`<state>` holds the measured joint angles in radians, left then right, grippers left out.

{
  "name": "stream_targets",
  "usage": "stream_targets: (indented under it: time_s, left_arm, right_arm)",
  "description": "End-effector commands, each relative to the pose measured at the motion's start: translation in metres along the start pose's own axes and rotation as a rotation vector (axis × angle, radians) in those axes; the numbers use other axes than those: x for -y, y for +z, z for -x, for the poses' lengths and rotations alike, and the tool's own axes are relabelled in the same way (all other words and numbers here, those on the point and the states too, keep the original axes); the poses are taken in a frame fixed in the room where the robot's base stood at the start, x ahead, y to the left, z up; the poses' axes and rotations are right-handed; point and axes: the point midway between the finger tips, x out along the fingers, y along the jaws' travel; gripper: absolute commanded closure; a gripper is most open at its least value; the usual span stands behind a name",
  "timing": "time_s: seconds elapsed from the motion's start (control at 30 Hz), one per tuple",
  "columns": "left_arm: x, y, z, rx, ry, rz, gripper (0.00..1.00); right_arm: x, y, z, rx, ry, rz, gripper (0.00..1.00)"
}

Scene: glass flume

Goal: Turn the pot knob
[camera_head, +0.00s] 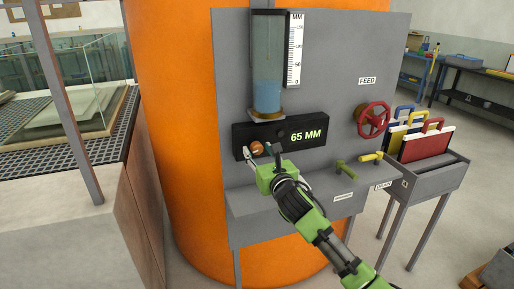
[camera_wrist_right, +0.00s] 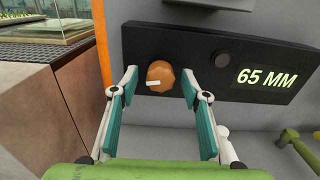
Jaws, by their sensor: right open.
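The pot knob (camera_head: 257,148) is a small orange-brown knob on the left part of the black display box (camera_head: 281,134). In the right wrist view the knob (camera_wrist_right: 160,76) has a white pointer line that points to the left and slightly down. My right gripper (camera_head: 262,152) is open at the knob. Its two teal fingers (camera_wrist_right: 158,84) stand to the left and right of the knob, with a gap on each side. I cannot tell how deep the fingertips reach. The box reads 65 MM. My left gripper is not in view.
A glass tube (camera_head: 267,62) with blue water and a scale (camera_head: 294,50) stands above the box. A red FEED wheel (camera_head: 373,120), a green valve handle (camera_head: 345,169) and a yellow one (camera_head: 370,157) are to the right. A rack (camera_head: 430,176) holds coloured panels.

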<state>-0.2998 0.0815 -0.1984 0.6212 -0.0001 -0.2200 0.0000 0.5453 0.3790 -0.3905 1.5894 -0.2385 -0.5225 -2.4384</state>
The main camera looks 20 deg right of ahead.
Motion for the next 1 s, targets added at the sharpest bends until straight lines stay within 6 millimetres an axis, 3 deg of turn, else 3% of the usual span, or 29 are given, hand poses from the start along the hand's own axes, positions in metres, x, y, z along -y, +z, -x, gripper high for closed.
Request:
stream_targets:
  time_s: [0.2,0.57,0.73,1.0]
  left_arm:
    - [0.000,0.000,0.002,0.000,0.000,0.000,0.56]
    - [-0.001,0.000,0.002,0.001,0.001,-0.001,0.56]
    - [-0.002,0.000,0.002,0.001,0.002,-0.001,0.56]
    - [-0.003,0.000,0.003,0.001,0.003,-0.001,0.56]
  right_arm:
    - [0.001,0.000,-0.017,-0.001,-0.001,-0.001,0.57]
    - [0.000,0.000,-0.021,0.000,0.000,0.000,0.57]
    - [0.000,0.000,-0.021,0.000,0.000,0.000,0.96]
    - [0.000,0.000,-0.020,0.000,0.000,-0.009,0.96]
